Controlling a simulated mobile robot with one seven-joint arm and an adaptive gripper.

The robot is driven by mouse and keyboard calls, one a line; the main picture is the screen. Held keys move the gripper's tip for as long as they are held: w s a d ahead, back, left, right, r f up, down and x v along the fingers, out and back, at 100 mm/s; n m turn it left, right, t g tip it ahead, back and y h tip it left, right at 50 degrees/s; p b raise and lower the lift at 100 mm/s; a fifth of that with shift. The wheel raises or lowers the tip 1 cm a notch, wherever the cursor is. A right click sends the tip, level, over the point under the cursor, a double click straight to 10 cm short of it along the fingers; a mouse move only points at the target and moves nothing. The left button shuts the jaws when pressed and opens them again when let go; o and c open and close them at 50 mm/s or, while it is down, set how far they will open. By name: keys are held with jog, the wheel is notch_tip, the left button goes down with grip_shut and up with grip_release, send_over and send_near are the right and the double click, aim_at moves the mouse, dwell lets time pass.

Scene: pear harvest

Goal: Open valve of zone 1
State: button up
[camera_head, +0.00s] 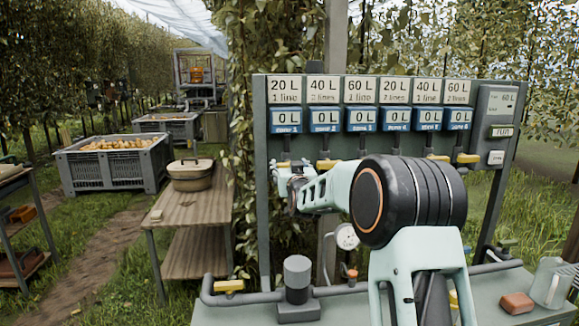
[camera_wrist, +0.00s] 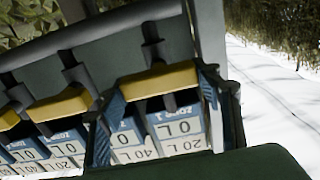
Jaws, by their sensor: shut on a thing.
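The grey valve panel (camera_head: 262,140) carries a row of label plates with blue displays, all reading 0 L. The zone 1 display (camera_head: 286,120) is at the far left, under the "20 L" plate. My gripper (camera_head: 283,172) is just below it, in front of the zone 1 valve. In the wrist view the yellow zone 1 handle (camera_wrist: 158,80) lies crosswise between the fingers of my gripper (camera_wrist: 163,88), which are shut on it. In the head view my gripper mostly hides this handle. The zone 2 handle (camera_head: 328,164) sits to the right, also visible beside my gripper in the wrist view (camera_wrist: 60,104).
More yellow handles, including the zone 6 one (camera_head: 467,158), line the panel's lower edge. A control box (camera_head: 497,105) is at its right. Below are a pipe with a yellow handle (camera_head: 229,286), a gauge (camera_head: 347,237), a brick-like block (camera_head: 517,303) and a jug (camera_head: 551,282).

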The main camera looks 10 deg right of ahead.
jog(key=shift+n+b, duration=0.3)
jog(key=n+b, duration=0.3)
jog(key=shift+a+f, duration=0.2)
jog(key=shift+f, duration=0.05)
jog(key=n+b, duration=0.5)
jog(key=shift+n, duration=0.4)
jog(key=n+b, duration=0.4)
jog(key=n, duration=0.1)
jog(key=shift+a+f+b, duration=0.1)
jog(key=shift+f+b, duration=0.05)
jog(key=shift+b, duration=0.25)
jog(key=shift+n+b, duration=1.05)
jog(key=shift+n, duration=0.65)
jog(key=o, duration=1.2)
